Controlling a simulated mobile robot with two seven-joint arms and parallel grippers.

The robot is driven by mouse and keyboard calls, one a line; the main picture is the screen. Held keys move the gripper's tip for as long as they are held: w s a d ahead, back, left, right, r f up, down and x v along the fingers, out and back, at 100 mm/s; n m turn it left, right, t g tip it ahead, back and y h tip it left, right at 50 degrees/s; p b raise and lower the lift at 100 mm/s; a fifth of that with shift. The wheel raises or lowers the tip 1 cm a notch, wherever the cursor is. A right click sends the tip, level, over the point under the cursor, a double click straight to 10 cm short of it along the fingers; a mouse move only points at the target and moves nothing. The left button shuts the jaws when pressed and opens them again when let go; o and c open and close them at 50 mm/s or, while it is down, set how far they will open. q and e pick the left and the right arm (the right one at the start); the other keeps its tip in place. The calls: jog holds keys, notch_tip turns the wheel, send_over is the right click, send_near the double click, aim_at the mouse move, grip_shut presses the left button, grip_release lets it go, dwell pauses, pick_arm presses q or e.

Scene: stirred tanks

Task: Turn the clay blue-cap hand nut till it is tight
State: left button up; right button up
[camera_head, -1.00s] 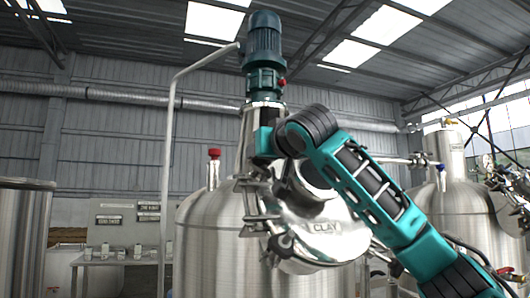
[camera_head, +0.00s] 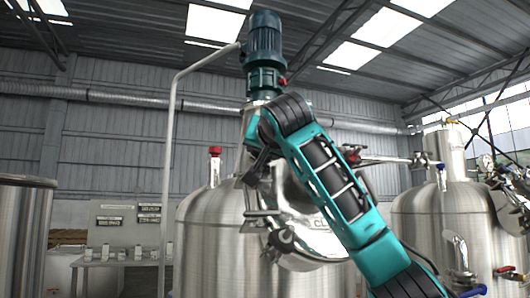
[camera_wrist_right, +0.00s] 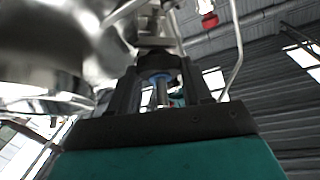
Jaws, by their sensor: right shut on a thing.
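The clay tank (camera_head: 225,240) is a shiny steel vessel with an open-looking round lid (camera_head: 305,225) on its front, its label partly covered by my right arm. My right gripper (camera_head: 257,165) is at the upper left of the lid, beside the tank neck. In the right wrist view, my right gripper (camera_wrist_right: 160,72) is shut on the dark hand nut with the blue cap (camera_wrist_right: 160,76), and a metal stud shows below the cap. In the head view the nut is hidden by the gripper and arm. My left gripper is not in view.
Another dark hand nut (camera_head: 281,240) sits low on the lid's left edge. A motor (camera_head: 264,50) stands on top of the tank, and a red-capped fitting (camera_head: 215,152) rises to the left. A second tank (camera_head: 440,230) is at the right. A vertical pipe (camera_head: 168,170) stands at the left.

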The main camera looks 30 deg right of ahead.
jog(key=m, duration=0.2)
jog(key=m+g+h, duration=0.1)
jog(key=shift+w+a+m+h, duration=0.1)
jog(key=shift+a+m+h, duration=0.1)
jog(key=shift+m+h, duration=0.15)
jog(key=m+g+h+p, duration=0.1)
jog(key=m+g, duration=0.1)
jog(key=m, duration=0.2)
jog(key=shift+r+m+g, duration=0.1)
jog(key=shift+m+g, duration=0.15)
jog(key=shift+g, duration=0.15)
jog(key=shift+m+g, duration=0.5)
jog(key=shift+m, duration=0.6)
jog(key=m+g, duration=0.1)
jog(key=m, duration=0.1)
jog(key=m+g, duration=0.1)
jog(key=m, duration=0.1)
jog(key=shift+w+r+m+g, duration=0.1)
jog(key=shift+r+m+g, duration=0.05)
jog(key=shift+m+g, duration=0.15)
jog(key=shift+m+g+y, duration=0.35)
jog(key=shift+m+g, duration=0.35)
jog(key=shift+m, duration=1.2)
jog(key=o, duration=1)
jog(key=shift+o, duration=0.2)
